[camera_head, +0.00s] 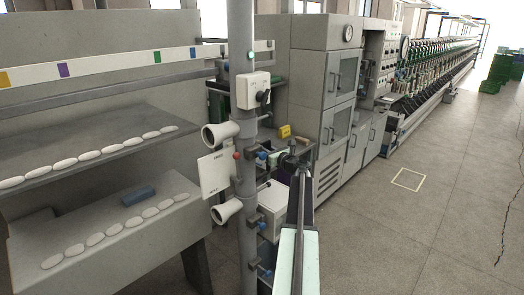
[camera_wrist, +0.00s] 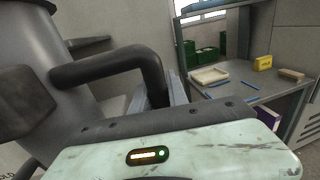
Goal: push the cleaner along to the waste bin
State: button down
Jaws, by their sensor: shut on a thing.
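The cleaner appears to be the tall grey post (camera_head: 241,130) left of centre in the head view, with two white round nozzles (camera_head: 220,133) and a white plate on it. In the wrist view, its grey cylinder (camera_wrist: 28,40) fills the left side. A black bent handle (camera_wrist: 110,66) comes off it and drops behind my pale green gripper body. My gripper (camera_head: 291,160) reaches forward, right of the post, and looks shut on the handle. I cannot pick out a waste bin.
Grey shelves with white oval pieces and a blue block (camera_head: 138,196) stand at left. Grey cabinets (camera_head: 325,90) and a long machine row (camera_head: 430,75) run behind. Green crates (camera_head: 500,68) stand far right.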

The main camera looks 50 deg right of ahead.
jog(key=shift+d+r, duration=0.1)
jog(key=shift+d, duration=0.15)
jog(key=c, duration=1.3)
grip_release()
jog(key=shift+d, duration=0.1)
jog(key=v, duration=0.8)
